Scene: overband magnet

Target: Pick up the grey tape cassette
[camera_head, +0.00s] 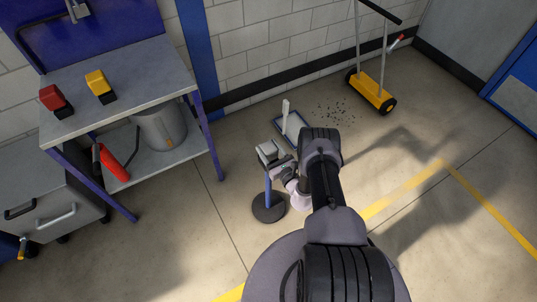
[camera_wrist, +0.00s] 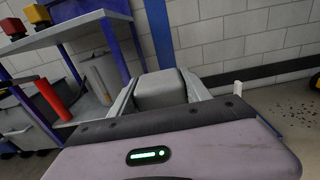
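The grey tape cassette (camera_head: 267,150) is a small, boxy grey block at the top of a stand with a blue post and a round dark base (camera_head: 268,208). In the wrist view the cassette (camera_wrist: 160,88) fills the space between the two pale fingers of my gripper (camera_wrist: 160,82). I see no gap on either side, and the fingers look shut on it. In the head view my gripper (camera_head: 276,160) is at the cassette from the lower right. The cassette's underside is hidden, so I cannot tell whether it still touches the stand.
A grey-topped blue workbench (camera_head: 125,80) at the left bears a red object (camera_head: 54,98) and a yellow object (camera_head: 98,84). A bucket (camera_head: 160,128) and red cylinder (camera_head: 112,162) are on its lower shelf. A blue tray (camera_head: 292,128) and yellow wheeled sweeper (camera_head: 372,92) stand behind.

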